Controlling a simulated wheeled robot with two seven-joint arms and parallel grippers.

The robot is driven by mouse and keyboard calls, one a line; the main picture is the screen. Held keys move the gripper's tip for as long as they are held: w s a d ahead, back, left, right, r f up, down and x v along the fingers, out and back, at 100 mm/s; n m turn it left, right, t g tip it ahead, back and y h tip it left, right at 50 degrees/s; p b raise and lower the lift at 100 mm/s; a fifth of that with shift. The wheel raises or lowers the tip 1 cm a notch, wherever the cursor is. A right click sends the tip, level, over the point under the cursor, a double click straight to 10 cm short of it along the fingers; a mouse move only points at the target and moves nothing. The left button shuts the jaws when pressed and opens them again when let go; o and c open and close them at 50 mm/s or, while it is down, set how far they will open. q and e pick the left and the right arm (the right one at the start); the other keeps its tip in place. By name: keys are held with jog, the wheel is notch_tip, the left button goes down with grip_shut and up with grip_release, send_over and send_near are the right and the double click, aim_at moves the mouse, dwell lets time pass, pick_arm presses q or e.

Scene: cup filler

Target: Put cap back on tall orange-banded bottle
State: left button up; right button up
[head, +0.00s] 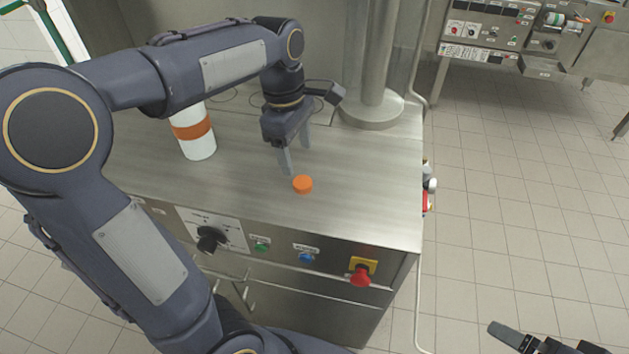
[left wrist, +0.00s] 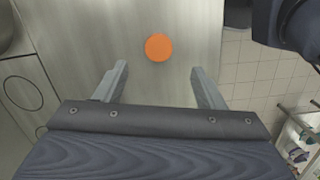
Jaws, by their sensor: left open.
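The orange cap (head: 303,184) lies on the steel worktop near its front edge. In the left wrist view the cap (left wrist: 158,47) lies beyond the fingertips, between their lines. My left gripper (head: 296,158) points down just behind and left of the cap, open and empty, and its fingers (left wrist: 159,82) are apart with nothing between them. The tall white bottle with an orange band (head: 193,132) stands upright on the worktop at the left. My left arm hides its top. Part of my right gripper (head: 515,338) shows at the bottom right, away from the worktop; its jaw state is unclear.
The steel worktop (head: 365,190) is clear right of the cap. A steel column (head: 372,112) stands at its back. The front panel carries a black knob (head: 210,239), green and blue buttons, and a red switch (head: 361,275). Another machine (head: 510,35) stands at the back right.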

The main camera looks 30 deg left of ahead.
aim_at(303, 182)
pick_arm(q)
jog(key=shift+w+d+f, duration=0.1)
jog(key=shift+d+f, duration=0.05)
jog(key=shift+f, duration=1.15)
jog(key=shift+s+d+f, duration=0.1)
jog(key=shift+d+f, duration=0.05)
jog(key=shift+f, duration=1.15)
jog(key=shift+w+d+f, duration=0.1)
jog(key=shift+d+f, duration=0.05)
jog(key=shift+f, duration=1.15)
jog(key=c, duration=1)
